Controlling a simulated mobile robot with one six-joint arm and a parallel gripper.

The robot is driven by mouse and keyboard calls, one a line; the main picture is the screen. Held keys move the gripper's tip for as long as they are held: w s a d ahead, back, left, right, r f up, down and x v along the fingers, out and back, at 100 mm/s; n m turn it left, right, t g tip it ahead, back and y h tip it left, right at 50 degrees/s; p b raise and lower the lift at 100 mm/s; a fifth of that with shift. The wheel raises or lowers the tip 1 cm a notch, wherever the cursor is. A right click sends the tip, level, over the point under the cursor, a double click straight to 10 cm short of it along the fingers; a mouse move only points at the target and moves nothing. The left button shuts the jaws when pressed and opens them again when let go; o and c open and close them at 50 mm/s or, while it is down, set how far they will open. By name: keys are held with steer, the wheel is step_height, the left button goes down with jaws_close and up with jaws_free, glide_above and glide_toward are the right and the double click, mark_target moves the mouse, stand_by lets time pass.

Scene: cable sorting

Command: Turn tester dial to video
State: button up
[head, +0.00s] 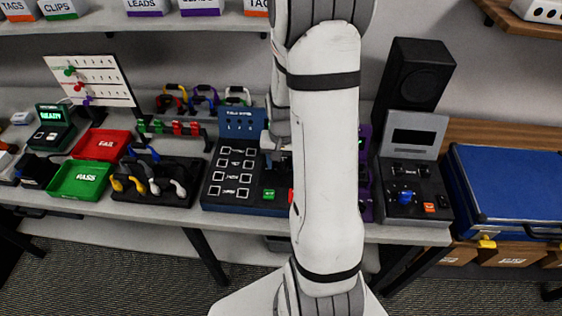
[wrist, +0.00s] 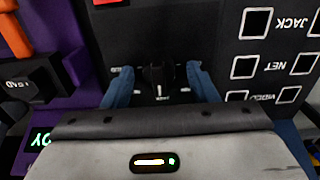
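The tester (head: 210,190) is a dark blue and black unit with rows of labelled white square sockets, in the middle of the shelf in the head view. Its face (wrist: 220,50) fills much of the wrist view, upside down, with JACK, NET and VIDEO readable. The black dial (wrist: 160,76) sits between the two blue fingers of my gripper (wrist: 162,84), with small white marks around it. The fingers are apart, one on each side, with a visible gap to the dial. Which mark the dial points at is unclear. In the head view my arm hides the dial.
A purple unit (head: 365,170) stands close right of the tester, partly behind my arm; it also shows in the wrist view (wrist: 60,110). Further right are a grey device with a blue knob (head: 405,196) and a blue case (head: 510,185). A black cable tray (head: 150,196) lies left.

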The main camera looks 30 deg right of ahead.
steer(key=c, duration=0.9)
steer(key=shift+m, duration=0.3)
steer(key=m+b, duration=0.2)
steer(key=m, duration=0.1)
steer(key=shift+w, duration=0.1)
steer(key=m+b, duration=0.2)
steer(key=m, duration=0.3)
steer(key=m+b, duration=0.1)
steer(key=m, duration=0.3)
steer(key=shift+r+b, duration=0.1)
steer(key=shift+b, duration=0.2)
steer(key=m+b, duration=0.1)
steer(key=m, duration=0.4)
steer(key=shift+d, duration=0.1)
steer(key=shift+m, duration=0.3)
